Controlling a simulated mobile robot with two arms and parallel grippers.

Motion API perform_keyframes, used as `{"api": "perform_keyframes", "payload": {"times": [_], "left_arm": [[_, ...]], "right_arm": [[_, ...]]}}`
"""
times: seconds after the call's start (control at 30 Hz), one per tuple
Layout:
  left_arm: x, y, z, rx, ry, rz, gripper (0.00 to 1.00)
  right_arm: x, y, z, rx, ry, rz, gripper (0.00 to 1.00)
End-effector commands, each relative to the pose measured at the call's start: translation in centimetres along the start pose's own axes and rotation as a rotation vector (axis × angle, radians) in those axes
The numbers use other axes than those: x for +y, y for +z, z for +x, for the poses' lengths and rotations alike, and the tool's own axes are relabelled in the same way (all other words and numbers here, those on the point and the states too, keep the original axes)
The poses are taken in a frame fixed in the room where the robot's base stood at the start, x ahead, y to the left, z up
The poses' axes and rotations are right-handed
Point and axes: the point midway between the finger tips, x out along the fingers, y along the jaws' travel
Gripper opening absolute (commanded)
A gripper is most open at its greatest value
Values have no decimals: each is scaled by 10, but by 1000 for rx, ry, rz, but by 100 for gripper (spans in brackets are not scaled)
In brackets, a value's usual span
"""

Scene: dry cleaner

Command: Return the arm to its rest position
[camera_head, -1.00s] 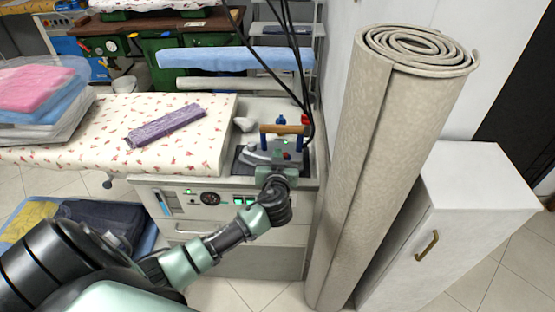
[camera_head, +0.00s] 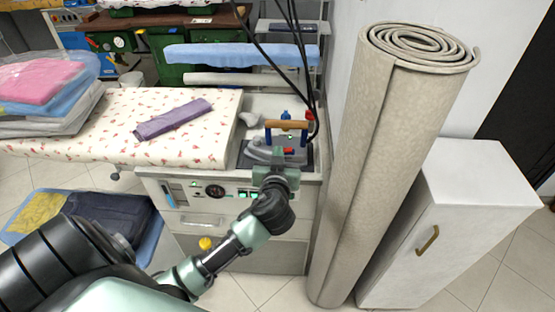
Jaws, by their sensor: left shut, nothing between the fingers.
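My left arm comes in from the lower left. Its gripper (camera_head: 277,174) is in front of the ironing station, just short of the steam iron. The fingers are shut with nothing between them, partly hidden by the gripper body. The steam iron (camera_head: 266,153) has a wooden handle and sits on its dark rest at the right end of the station. My right gripper is not in view.
A floral ironing board (camera_head: 115,110) carries a folded purple cloth (camera_head: 174,118) and bagged clothes (camera_head: 42,90). A rolled carpet (camera_head: 385,150) and white cabinet (camera_head: 465,225) stand close on the right. A laundry basket (camera_head: 152,262) is at lower left. Cables hang above the iron.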

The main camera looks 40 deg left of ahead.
Motion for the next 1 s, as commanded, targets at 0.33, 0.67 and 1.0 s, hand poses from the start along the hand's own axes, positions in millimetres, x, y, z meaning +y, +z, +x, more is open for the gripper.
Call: {"api": "perform_keyframes", "payload": {"times": [0.33,0.67,1.0], "left_arm": [[-1,0,-17,0,0,0,0],[-1,0,-16,0,0,0,0],[13,87,0,-154,58,139,0]], "right_arm": [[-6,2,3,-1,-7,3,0],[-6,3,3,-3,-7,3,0],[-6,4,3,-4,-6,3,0]]}}
